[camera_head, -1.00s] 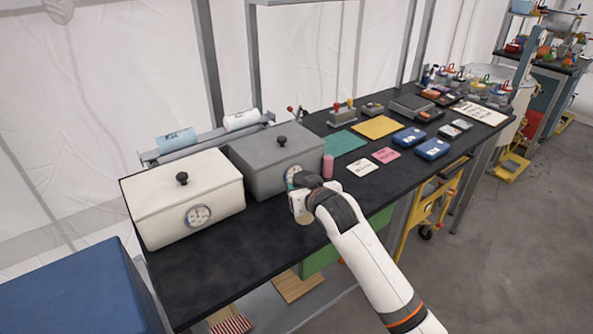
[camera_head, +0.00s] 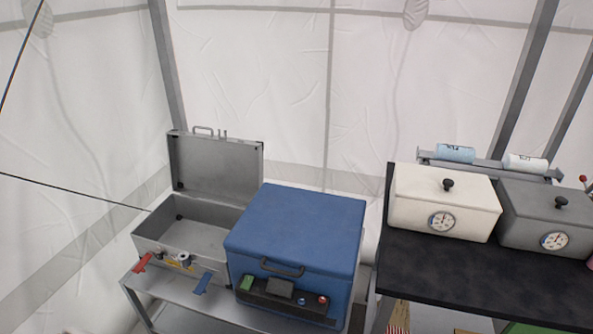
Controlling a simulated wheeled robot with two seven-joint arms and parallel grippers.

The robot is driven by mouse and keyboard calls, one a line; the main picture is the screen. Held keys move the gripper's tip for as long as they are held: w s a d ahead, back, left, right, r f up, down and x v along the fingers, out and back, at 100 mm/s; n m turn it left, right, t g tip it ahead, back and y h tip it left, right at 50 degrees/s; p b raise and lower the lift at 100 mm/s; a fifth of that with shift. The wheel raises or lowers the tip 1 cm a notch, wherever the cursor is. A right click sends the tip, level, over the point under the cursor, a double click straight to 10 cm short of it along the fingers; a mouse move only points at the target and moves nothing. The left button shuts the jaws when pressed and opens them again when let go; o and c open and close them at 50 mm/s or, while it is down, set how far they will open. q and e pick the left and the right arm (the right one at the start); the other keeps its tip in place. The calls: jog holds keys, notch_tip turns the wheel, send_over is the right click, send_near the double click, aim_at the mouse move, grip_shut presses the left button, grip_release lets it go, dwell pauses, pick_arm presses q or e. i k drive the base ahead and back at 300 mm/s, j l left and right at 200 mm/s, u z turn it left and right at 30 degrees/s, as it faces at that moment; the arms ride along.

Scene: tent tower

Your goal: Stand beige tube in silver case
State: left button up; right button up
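The silver case (camera_head: 212,160) stands with its lid raised on a grey metal table at the left. Its inside looks empty from here, though the blue box hides part of its right side. I cannot make out a beige tube in the head view. Neither of my grippers is in the frame.
A blue box (camera_head: 295,225) with a front handle stands right beside the case on the grey table (camera_head: 170,290). A black table (camera_head: 430,275) at the right holds a white box (camera_head: 443,200) and a grey box (camera_head: 548,215), both with dials. Tent walls stand close behind.

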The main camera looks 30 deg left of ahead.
aim_at(187, 237)
jog(key=j+u, duration=0.1)
jog(key=u, duration=0.3)
jog(key=j+u, duration=0.1)
jog(key=u, duration=0.3)
jog(key=i+u, duration=0.1)
jog(key=u, duration=0.3)
jog(key=j+u, duration=0.1)
jog(key=u, duration=0.3)
jog(key=i+j+u, duration=0.35)
jog(key=i, duration=0.15)
jog(key=i+j+u, duration=0.1)
jog(key=i+u, duration=0.25)
jog(key=i, duration=0.15)
jog(key=i+u, duration=0.35)
jog(key=i, duration=0.55)
